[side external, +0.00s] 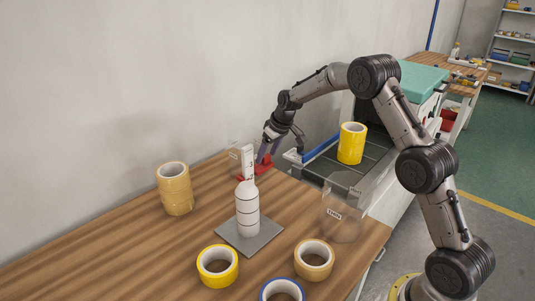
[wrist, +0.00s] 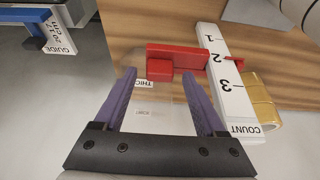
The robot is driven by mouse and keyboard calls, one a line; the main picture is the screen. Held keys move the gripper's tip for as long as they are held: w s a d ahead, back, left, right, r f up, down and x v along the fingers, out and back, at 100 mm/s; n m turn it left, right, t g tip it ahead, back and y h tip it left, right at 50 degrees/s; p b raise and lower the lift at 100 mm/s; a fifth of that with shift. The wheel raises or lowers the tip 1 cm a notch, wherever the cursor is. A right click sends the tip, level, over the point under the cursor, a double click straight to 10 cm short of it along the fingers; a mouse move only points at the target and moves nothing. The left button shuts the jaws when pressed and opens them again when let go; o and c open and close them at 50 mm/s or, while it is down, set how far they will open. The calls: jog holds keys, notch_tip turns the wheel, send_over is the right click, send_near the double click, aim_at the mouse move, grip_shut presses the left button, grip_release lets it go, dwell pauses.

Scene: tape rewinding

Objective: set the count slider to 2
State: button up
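The count slider is a red piece (wrist: 175,54) on a white upright scale (wrist: 230,100) marked 1, 2, 3 and COUNT. In the wrist view the red piece lies level with the 2, with red showing on both sides of that numeral. In the side view the red slider (side external: 263,172) sits at the scale's right side, partly hidden by my gripper (side external: 267,154). In the wrist view my gripper (wrist: 160,76) has its purple fingers wide apart. The red knob shows between the fingertips; whether either finger touches it is unclear.
A tape stack (side external: 175,190) stands at the table's left. A white post with rings (side external: 247,212) stands on a grey plate in front of the scale. Loose rolls lie near the front edge. A yellow stack (side external: 352,143) sits on the machine bed, with clear panels nearby.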

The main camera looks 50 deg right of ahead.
jog(key=v, duration=1.4)
jog(key=shift+f, duration=0.1)
jog(key=s+a+r+n+t, duration=0.1)
jog(key=s+a+r+t, duration=0.15)
jog(key=a+r, duration=0.45)
jog(key=s+a+r, duration=0.3)
jog(key=s+r, duration=0.1)
jog(key=s, duration=0.3)
jog(key=s+a+r, duration=0.2)
jog(key=s+r, duration=0.2)
jog(key=s, duration=0.2)
jog(key=s+a+f, duration=0.1)
jog(key=s+f, duration=0.3)
jog(key=s, duration=0.3)
jog(key=s+a+f+g, duration=0.1)
jog(key=s+f, duration=0.3)
jog(key=s, duration=0.3)
jog(key=s+a+f+m, duration=0.1)
jog(key=s+f, duration=0.3)
jog(key=s, duration=0.3)
jog(key=shift+s, duration=0.3)
